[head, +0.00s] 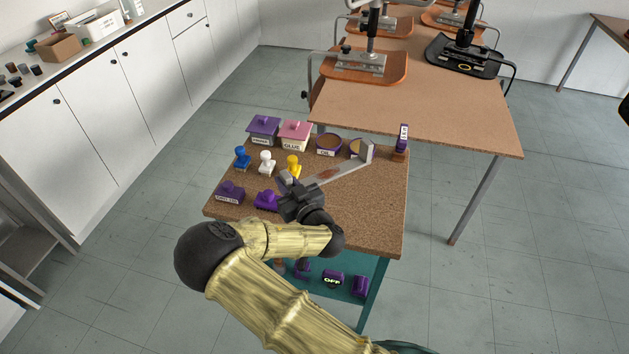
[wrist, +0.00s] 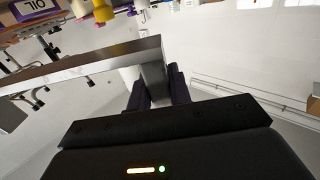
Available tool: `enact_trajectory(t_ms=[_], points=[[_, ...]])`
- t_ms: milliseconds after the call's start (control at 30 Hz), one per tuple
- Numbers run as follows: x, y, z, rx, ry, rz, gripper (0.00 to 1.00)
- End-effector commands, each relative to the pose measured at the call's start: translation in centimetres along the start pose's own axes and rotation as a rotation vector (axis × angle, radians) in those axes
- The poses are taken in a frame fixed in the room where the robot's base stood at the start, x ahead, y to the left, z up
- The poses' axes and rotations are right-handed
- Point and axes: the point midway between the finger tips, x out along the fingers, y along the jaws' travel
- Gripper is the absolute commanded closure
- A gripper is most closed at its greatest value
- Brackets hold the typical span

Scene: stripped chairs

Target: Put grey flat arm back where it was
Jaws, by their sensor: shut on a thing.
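My gripper (head: 287,188) is shut on the grey flat arm (head: 340,177), a flat metal bar with brownish marks. The bar reaches from my gripper to the right and back over the cork-topped table (head: 375,225), ending in an upturned plate. In the wrist view, my fingers (wrist: 157,92) close on a short bent end of the grey flat arm (wrist: 85,65); the bar runs off to the left. I cannot tell how far above the cork top it is.
Around it on the cork top stand a purple box (head: 263,128), a pink glue box (head: 295,133), an oil tub (head: 328,146), blue (head: 242,158), white (head: 266,163) and yellow (head: 293,166) stamp-like items, and a brush-like item (head: 400,143). Behind is a wooden table (head: 430,110) with chair parts.

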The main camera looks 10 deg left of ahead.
Motion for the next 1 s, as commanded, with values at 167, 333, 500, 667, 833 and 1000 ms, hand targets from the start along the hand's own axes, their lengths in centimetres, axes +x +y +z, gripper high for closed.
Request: enact_trajectory(t_ms=[167,333,500,667,833,1000], points=[[0.1,0.0,0.3,-0.004,0.003,-0.001,1.0],[0.0,0.0,2.5,-0.005,0.0,-0.001,1.0],[0.0,0.2,4.9,-0.005,0.001,0.003,1.0],[0.0,0.2,5.7,-0.003,0.004,0.004,1.0],[0.0,0.2,5.7,-0.003,0.004,0.004,1.0],[0.0,0.2,6.1,-0.004,0.003,0.003,1.0]])
